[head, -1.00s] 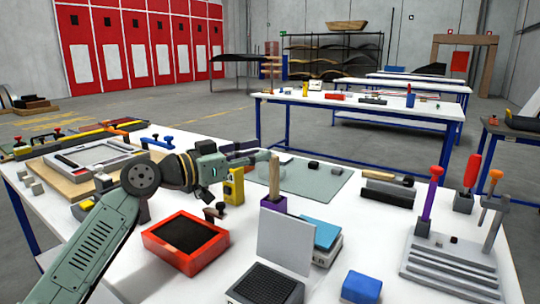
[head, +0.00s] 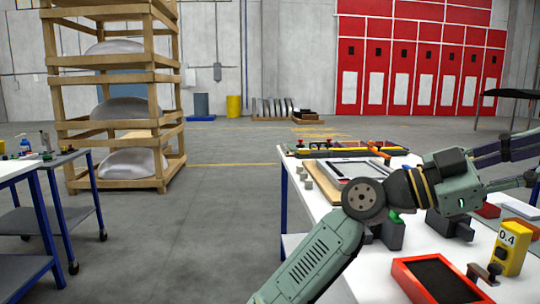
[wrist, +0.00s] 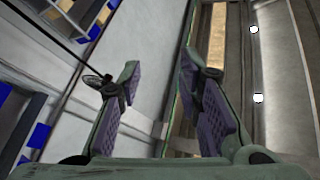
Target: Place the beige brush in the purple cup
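My gripper (head: 528,165) is at the right edge of the head view, above the white table, with its fingers spread apart. In the wrist view my gripper (wrist: 160,75) is open, with nothing between its purple-padded fingers. The purple cup and the beige brush are outside both current views. The earlier head frame shows a beige handle standing upright in the purple cup on the table.
The white table (head: 345,275) holds a red tray with a dark inside (head: 440,280), a yellow block marked 0.4 (head: 510,248) and a framed board (head: 365,168). A wooden rack (head: 115,95) stands at the left. The grey floor (head: 200,230) between is clear.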

